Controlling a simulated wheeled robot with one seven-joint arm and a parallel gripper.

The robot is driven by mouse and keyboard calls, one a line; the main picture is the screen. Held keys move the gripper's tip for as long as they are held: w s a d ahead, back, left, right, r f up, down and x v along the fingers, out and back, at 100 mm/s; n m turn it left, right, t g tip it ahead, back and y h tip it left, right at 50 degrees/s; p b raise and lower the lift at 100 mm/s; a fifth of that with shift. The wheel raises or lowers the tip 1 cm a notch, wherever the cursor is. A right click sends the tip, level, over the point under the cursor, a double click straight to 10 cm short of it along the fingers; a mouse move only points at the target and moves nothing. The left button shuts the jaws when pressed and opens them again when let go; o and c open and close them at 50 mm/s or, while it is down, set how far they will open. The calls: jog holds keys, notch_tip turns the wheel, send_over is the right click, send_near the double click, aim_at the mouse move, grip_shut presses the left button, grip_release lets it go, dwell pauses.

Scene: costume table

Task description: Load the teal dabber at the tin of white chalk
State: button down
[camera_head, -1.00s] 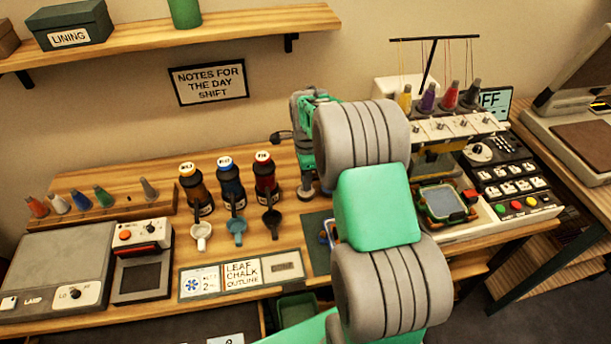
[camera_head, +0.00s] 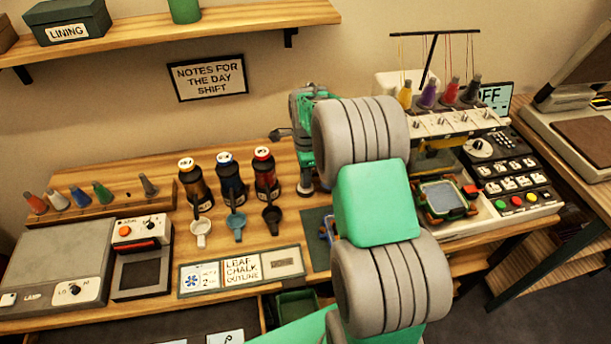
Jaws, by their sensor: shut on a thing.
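My gripper (camera_head: 306,184) points down at the back of the table, right of the red-labelled bottle. My arm hides much of it. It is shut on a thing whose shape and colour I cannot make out. I cannot pick out the teal dabber for sure. A blue-teal piece with an upright handle (camera_head: 236,232) stands before the middle bottle, between a white piece (camera_head: 201,235) and a black piece (camera_head: 271,220). I cannot tell which thing, if any in view, is the tin of white chalk.
Three dark bottles (camera_head: 231,180) stand close left of my gripper. A cone rack (camera_head: 120,206) and a grey press (camera_head: 57,262) are at the left. Label cards (camera_head: 242,270) lie along the front. An embroidery machine (camera_head: 505,170) stands at the right. A shelf (camera_head: 180,38) hangs above.

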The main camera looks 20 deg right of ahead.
jog(key=shift+f, duration=0.4)
dwell(1.0)
jog(key=shift+r+p, duration=2)
jog(key=shift+r, duration=1.6)
jog(key=shift+s+f, duration=0.1)
